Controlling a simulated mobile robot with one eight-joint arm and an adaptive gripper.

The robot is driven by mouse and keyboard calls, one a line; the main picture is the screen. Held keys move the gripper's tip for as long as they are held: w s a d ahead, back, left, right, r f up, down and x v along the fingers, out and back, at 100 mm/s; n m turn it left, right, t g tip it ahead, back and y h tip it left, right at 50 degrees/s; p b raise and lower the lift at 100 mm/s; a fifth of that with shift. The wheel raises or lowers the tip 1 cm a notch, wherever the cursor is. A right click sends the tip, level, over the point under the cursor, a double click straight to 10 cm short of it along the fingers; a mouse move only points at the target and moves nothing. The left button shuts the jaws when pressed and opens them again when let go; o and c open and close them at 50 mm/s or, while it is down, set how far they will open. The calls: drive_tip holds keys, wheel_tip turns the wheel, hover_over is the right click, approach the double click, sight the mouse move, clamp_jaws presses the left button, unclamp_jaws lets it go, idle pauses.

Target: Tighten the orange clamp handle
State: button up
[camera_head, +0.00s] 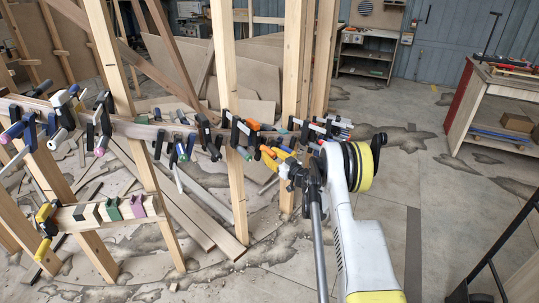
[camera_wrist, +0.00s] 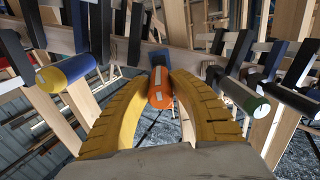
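The orange clamp handle (camera_wrist: 160,92) is in the middle of the wrist view, pointing toward the camera, with pale marks on it. My gripper's two yellow curved fingers (camera_wrist: 160,80) lie on either side of it and appear to close on it near their tips. The clamp behind it is partly hidden. In the head view, my gripper (camera_head: 277,153) is at the row of clamps on the curved wooden stringer (camera_head: 135,130). An orange handle (camera_head: 267,152) shows beside the yellow fingers there.
Neighbouring clamps crowd both sides: a blue-and-yellow handle (camera_wrist: 62,73) at left and a green handle (camera_wrist: 243,97) at right in the wrist view. Wooden posts (camera_head: 228,120) stand close by. A workbench (camera_head: 490,105) is at far right. Floor between is open.

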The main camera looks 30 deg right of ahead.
clamp_jaws()
